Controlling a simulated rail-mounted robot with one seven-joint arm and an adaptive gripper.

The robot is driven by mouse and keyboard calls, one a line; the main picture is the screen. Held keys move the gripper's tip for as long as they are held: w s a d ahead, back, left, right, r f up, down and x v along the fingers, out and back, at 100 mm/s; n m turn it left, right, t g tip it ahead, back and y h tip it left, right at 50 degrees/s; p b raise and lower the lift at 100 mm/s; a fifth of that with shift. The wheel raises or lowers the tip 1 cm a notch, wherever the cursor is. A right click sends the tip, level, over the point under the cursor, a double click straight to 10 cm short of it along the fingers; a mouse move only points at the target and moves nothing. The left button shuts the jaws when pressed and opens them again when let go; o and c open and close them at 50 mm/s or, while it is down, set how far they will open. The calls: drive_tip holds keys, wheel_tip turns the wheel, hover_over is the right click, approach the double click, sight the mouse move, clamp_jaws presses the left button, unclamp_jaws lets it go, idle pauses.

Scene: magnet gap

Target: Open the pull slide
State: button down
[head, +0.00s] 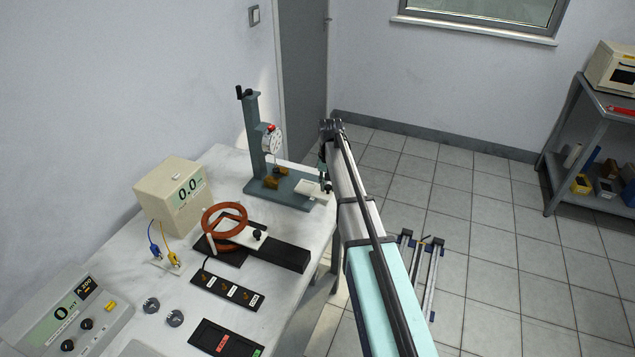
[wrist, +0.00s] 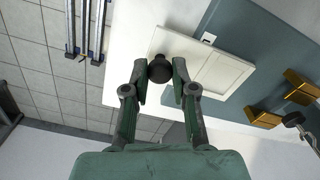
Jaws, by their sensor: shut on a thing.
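The pull slide (head: 309,189) is a flat cream plate lying at the front end of the blue-grey base of the dial gauge stand. In the wrist view, the pull slide (wrist: 212,72) partly overhangs the base's edge above the white table, and a round black knob (wrist: 160,68) stands at its outer end. My gripper (head: 325,183) reaches the knob from the table's right edge. In the wrist view, the fingers of my gripper (wrist: 161,78) are shut on the knob from both sides. In the head view the knob is largely hidden by the fingers.
The stand's column (head: 252,135) carries a dial gauge (head: 271,140) above brass blocks (head: 271,181). A second plate with a dark knob (head: 257,234) lies by an orange coil (head: 224,218). Open floor (head: 470,210) lies right of the table.

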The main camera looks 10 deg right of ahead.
drive_tip(key=c, duration=0.9)
unclamp_jaws()
drive_tip(key=shift+r, duration=0.1)
wheel_tip(320, 180, up, 12)
drive_tip(key=shift+f, duration=0.1)
